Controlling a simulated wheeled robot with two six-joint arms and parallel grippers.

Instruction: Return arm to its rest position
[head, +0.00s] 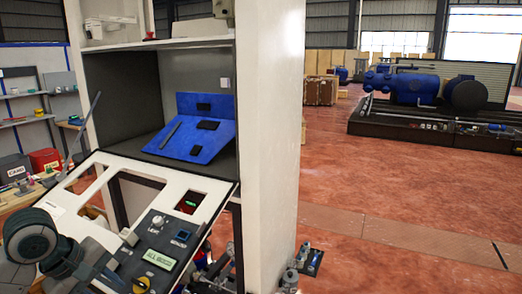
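My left arm comes in at the lower left, with a dark grey round joint in front of the dispenser's tilted front panel (208,187). My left gripper (122,264) seems to be at the dark end of this arm, close over the panel's lower left part. Its fingers blend with the dark controls, so I cannot tell whether they are open or touching the panel. The panel has a light knob (158,220), a blue-lit switch (182,236) and a green screen (159,260) reading "ALL GOOD". My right gripper is not in view.
The white dispenser cabinet (270,140) stands upright at centre left, with a blue sloped plate (204,130) in its dark bay. Shelves and a workbench with a red box (44,160) are at the left. Small items (308,260) lie by the cabinet's foot. Red floor (400,190) to the right is open.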

